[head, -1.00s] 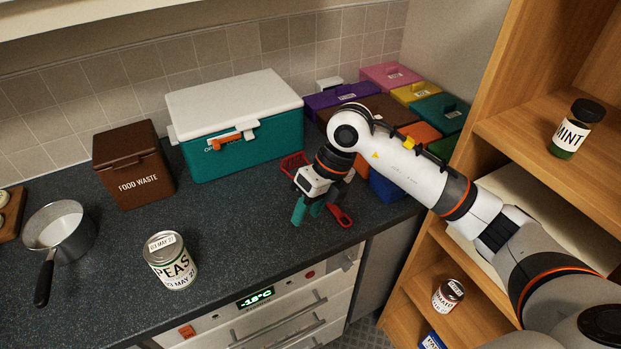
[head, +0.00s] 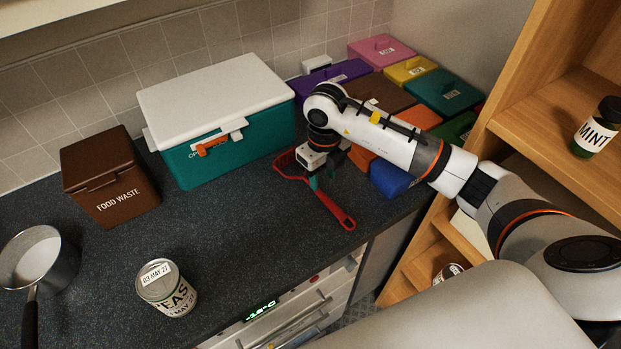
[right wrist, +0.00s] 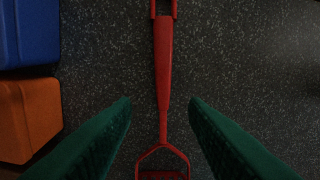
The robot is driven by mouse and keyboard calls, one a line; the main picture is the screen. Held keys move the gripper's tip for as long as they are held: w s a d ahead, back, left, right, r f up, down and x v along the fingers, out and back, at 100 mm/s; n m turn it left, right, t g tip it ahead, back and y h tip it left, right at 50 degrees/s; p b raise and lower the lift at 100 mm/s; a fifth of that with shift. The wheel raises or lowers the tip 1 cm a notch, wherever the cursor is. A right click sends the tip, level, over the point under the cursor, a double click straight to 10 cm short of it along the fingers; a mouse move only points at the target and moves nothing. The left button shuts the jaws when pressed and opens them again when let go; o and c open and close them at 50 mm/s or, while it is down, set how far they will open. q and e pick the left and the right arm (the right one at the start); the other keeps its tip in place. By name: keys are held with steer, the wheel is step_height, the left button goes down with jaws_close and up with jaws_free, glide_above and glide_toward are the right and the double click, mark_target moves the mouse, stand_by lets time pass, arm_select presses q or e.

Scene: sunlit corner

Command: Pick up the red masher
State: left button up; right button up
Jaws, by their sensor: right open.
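The red masher (head: 330,206) lies on the dark worktop, its head toward the teal cooler and its handle toward the front edge. My right gripper (head: 322,181) is above the masher, over the part where the handle meets the head. In the right wrist view, the masher's red handle (right wrist: 163,75) runs upright between my two green fingers, which are open with a gap on each side. The lower part of the masher head is cut off by the bottom of that view. My left gripper does not show.
Blue (head: 392,180) and orange (right wrist: 27,120) boxes stand close beside the masher. The teal cooler (head: 215,155), brown food waste bin (head: 118,195), peas can (head: 168,288) and saucepan (head: 45,262) stand to the left. A wooden shelf (head: 530,105) is on the right. The worktop between is clear.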

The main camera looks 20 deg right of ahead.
mark_target(320, 193)
steer(key=shift+w+f, duration=0.1)
steer(key=shift+f, duration=0.15)
steer(key=f+p, duration=0.2)
steer(key=f, duration=0.2)
steer(key=shift+a+f, duration=0.15)
steer(key=shift+a, duration=0.05)
steer(key=shift+f, duration=0.35)
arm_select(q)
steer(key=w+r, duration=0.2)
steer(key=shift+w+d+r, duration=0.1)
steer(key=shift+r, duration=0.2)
arm_select(e)
steer(key=shift+f, duration=0.1)
steer(key=shift+c, duration=0.3)
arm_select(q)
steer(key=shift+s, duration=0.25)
arm_select(e)
jaws_close()
